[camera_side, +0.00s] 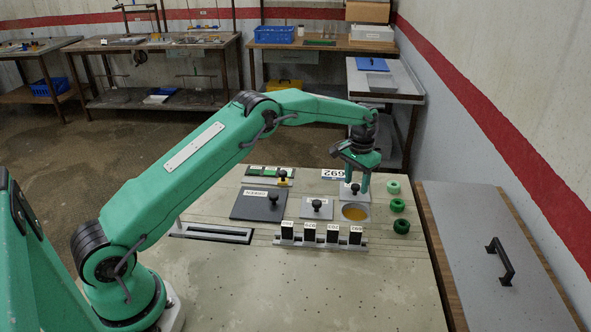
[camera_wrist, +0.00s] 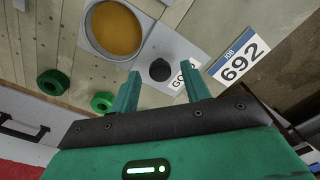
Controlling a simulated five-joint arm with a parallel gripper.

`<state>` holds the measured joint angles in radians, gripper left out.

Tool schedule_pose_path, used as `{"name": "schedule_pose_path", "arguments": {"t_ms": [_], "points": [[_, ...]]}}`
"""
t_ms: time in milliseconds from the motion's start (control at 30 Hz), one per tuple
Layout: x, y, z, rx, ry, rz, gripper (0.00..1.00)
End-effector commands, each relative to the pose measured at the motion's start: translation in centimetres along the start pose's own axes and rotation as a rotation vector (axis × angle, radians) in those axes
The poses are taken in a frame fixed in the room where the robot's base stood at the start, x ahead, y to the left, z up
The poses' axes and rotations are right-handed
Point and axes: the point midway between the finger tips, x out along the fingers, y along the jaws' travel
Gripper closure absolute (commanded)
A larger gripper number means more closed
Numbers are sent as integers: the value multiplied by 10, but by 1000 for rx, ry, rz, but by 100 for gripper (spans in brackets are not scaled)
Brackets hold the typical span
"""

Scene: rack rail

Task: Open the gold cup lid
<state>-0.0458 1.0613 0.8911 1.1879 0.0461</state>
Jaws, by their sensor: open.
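The gold cup (camera_side: 356,212) is round and uncovered, with gold-coloured contents showing; it also shows in the wrist view (camera_wrist: 116,28). Its light grey lid (camera_side: 345,196) lies beside it on the far side, clear of the opening. In the wrist view the lid (camera_wrist: 184,54) has a black knob (camera_wrist: 160,70) and a label partly reading "GO". My gripper (camera_side: 356,188) is open and points down over the lid. In the wrist view its fingertips (camera_wrist: 161,71) appear on either side of the knob. Whether they touch the knob cannot be told.
A dark lid marked GREEN (camera_side: 260,204) and a grey lid (camera_side: 317,208) with knobs lie left. A rail with several black numbered cards (camera_side: 320,238) stands in front. Several green rings (camera_side: 397,205) lie right. A JOB 692 sign (camera_wrist: 238,60) is close behind the lid.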

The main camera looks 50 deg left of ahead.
Motion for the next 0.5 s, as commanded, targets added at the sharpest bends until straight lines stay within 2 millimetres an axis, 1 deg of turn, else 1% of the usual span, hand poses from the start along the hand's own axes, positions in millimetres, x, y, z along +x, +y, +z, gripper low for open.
{"name": "schedule_pose_path", "arguments": {"t_ms": [500], "points": [[-60,0,0,1,3,0,53]]}}
